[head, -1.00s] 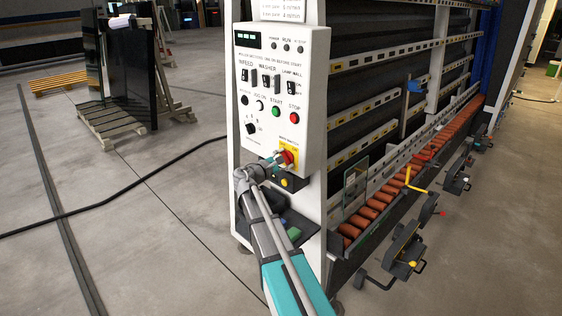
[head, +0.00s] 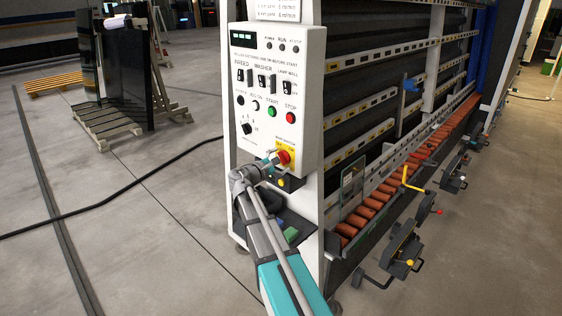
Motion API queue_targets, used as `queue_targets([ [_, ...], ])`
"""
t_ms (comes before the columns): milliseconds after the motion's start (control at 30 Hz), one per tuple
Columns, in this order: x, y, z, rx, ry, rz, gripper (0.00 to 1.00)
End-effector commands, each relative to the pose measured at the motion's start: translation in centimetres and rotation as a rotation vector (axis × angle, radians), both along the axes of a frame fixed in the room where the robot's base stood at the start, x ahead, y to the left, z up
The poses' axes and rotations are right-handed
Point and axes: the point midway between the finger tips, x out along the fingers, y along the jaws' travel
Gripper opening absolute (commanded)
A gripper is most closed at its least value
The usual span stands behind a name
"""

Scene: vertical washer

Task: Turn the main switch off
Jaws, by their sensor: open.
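The main switch (head: 283,157) is a red knob on a yellow plate at the lower right of the white control panel (head: 262,205). My gripper (head: 272,162) is at the switch, just to its left and in front, at the end of my arm that rises from the bottom of the picture. The gripper is open. Its fingers are small here and partly hidden by the wrist, so I cannot tell whether they touch the knob or sit around it. The knob's exact turn angle is too small to read.
Above the switch are a green start button (head: 271,112), a red stop button (head: 291,117), a selector dial (head: 247,128) and black toggles. The washer's roller conveyor (head: 372,206) runs to the right.

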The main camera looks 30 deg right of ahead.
Motion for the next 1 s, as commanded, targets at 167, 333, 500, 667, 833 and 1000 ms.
queue_targets([
  [167, -0.7, 1.7, 0.0, 0.0, 0.0, 0.003, 1.0],
  [333, -1.7, 4.0, 0.0, 0.001, 0.0, 0.002, 1.0],
  [500, -2.7, 6.5, 0.0, 0.001, 0.0, 0.002, 1.0],
  [667, -3.5, 8.5, 0.0, 0.002, 0.001, 0.001, 1.0],
  [833, -4.0, 10.0, 0.0, 0.002, 0.001, 0.001, 1.0],
  [1000, -4.3, 10.6, 0.0, 0.002, 0.001, -0.002, 1.0],
])
